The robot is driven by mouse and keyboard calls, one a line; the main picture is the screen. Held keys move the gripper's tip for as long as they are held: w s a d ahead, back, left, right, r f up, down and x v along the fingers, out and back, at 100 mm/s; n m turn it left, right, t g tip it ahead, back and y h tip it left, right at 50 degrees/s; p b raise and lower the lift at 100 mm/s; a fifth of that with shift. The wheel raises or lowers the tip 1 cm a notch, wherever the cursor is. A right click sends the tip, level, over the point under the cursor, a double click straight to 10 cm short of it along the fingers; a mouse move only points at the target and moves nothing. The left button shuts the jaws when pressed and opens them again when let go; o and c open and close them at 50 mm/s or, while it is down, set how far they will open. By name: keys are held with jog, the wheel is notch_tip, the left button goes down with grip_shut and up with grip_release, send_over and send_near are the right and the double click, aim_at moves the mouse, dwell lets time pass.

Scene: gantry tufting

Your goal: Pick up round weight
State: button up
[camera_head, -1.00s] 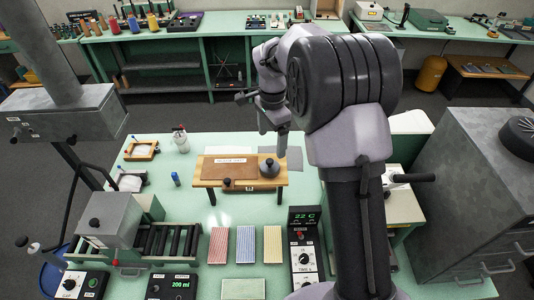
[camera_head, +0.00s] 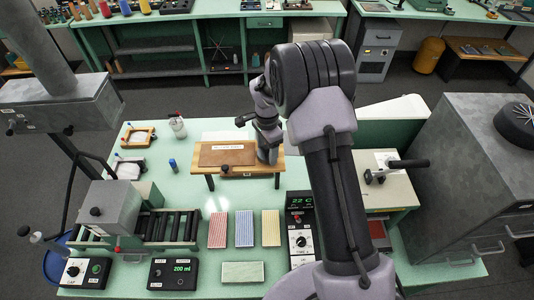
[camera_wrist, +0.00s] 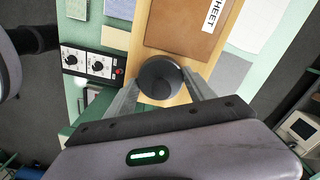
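The round weight (camera_wrist: 160,78) is a dark grey disc in the wrist view. It sits on the wooden board (camera_wrist: 112,40), beside the brown sheet (camera_wrist: 185,22). My gripper (camera_wrist: 162,80) is over it, with one finger on each side of the weight. The fingers are spread, and I see no clear grip on it. In the head view my gripper (camera_head: 268,155) points down at the right end of the small wooden stand (camera_head: 238,171) and hides the weight. The labelled brown sheet (camera_head: 222,154) lies on the stand to the left.
Red, blue and yellow striped pads (camera_head: 244,229) lie in front of the stand. A roller unit (camera_head: 165,227) is at left, and control boxes (camera_head: 173,272) line the front. A grey cabinet (camera_head: 475,180) stands at right. The table between stand and pads is clear.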

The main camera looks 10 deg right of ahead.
jog(key=shift+w, duration=0.1)
grip_shut()
